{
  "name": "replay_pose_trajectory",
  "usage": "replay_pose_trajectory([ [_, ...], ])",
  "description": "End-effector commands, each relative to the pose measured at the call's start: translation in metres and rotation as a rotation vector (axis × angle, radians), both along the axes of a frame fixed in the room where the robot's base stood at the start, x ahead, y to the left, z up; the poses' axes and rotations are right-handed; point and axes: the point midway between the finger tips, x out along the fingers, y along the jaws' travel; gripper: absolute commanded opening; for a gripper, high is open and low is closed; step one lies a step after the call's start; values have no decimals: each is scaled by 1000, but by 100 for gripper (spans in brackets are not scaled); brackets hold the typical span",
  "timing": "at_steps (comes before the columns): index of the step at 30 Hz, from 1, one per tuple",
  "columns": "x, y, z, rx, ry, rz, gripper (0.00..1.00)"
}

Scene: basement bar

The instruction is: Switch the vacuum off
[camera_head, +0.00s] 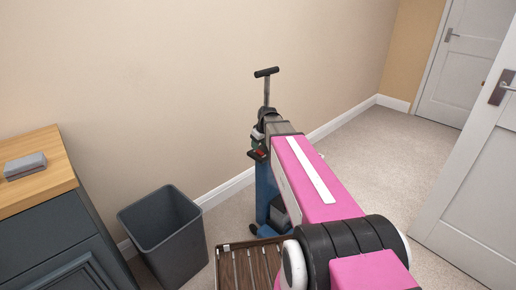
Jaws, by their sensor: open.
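The vacuum (265,190) stands upright by the wall in the middle of the camera_head view. It has a blue body, a dark lower part and a thin pole with a black T-shaped handle (267,72) on top. A small dark panel with a red part (261,153) shows on its upper front; I cannot tell the switch's position. My pink arm reaches forward from the lower right and hides much of the vacuum's right side. My gripper (259,133) is open at the arm's far end, close to the vacuum's upper part. Its fingers are small and partly hidden, and contact is unclear.
A grey open bin (165,238) stands left of the vacuum. A dark cabinet with a wooden top (40,190) carries a small grey block (25,165). A slatted wooden crate (232,272) lies in front. Carpet is clear towards the white doors (466,70) at right.

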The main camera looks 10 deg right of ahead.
Motion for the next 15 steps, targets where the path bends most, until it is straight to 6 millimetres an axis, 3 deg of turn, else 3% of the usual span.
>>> replay_pose_trajectory([
  [6,-11,-6,38,0,-1,0,49],
  [15,-18,-12,69,0,-1,0,49],
])
